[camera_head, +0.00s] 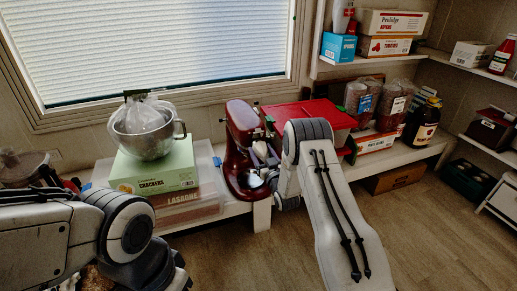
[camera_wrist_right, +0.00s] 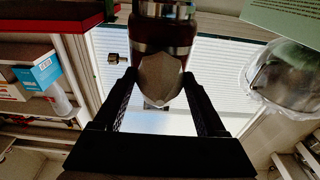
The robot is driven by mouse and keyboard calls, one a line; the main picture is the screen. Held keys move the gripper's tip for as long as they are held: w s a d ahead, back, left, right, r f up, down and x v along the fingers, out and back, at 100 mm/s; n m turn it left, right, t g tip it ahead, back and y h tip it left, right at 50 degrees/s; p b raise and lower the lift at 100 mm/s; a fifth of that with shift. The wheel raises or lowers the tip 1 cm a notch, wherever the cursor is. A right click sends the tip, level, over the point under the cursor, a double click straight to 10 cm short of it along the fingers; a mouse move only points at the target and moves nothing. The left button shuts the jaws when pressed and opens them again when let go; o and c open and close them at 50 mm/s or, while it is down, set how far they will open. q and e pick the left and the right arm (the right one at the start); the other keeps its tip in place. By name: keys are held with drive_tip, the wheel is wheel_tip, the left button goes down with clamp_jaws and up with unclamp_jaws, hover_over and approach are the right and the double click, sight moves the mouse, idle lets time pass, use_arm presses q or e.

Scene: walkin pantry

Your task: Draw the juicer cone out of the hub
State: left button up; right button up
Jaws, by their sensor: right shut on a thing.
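The dark red stand mixer (camera_head: 240,150) stands on the low shelf below the window. In the right wrist view its dark red body and metal-ringed hub (camera_wrist_right: 164,42) are at the top. The grey, pointed juicer cone (camera_wrist_right: 160,82) sits against the hub, its tip toward my wrist. My right gripper (camera_wrist_right: 159,76) has its fingers on either side of the cone and is shut on it. In the head view my right arm hides part of that gripper and the cone. My left arm crosses the lower left, but its fingertips are not visible.
A metal bowl (camera_head: 143,134) in clear plastic sits on a green crackers box (camera_head: 157,170), left of the mixer. A red-lidded bin (camera_head: 316,114) stands to the right, with jars and boxes beyond. The wooden floor (camera_head: 438,225) in front is clear at right.

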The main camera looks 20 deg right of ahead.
sight(264, 156)
drive_tip(key=shift+s, duration=0.15)
drive_tip(key=shift+s+p, duration=0.85)
drive_tip(key=shift+s, duration=1.3)
drive_tip(key=shift+s+d+p, duration=0.1)
drive_tip(key=shift+s+p, duration=0.2)
drive_tip(key=shift+s, duration=0.85)
drive_tip(key=shift+s, duration=0.15)
